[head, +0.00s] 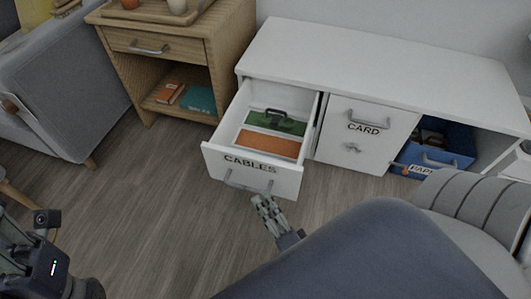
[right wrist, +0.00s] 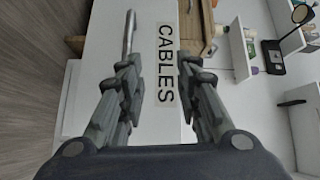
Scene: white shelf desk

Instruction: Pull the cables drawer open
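The white cables drawer (head: 222,158), labelled CABLES, stands pulled out of the left end of the white desk. Inside lie a green item with a dark handle (head: 275,122) and an orange item (head: 266,145). A grey bar handle (head: 247,186) is on its front. My right gripper (head: 262,204) is just below the handle's right end. In the right wrist view the gripper (right wrist: 158,72) has its fingers apart before the drawer front, with the handle (right wrist: 130,36) by the left finger's tip. Only part of my left gripper (head: 14,245) shows at the lower left.
The CARD drawer (head: 364,136) is shut beside it. A blue bin (head: 440,155) sits in the desk's open right bay. A wooden nightstand (head: 160,60) and grey sofa (head: 70,85) stand at left. Wood floor before the drawer is clear.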

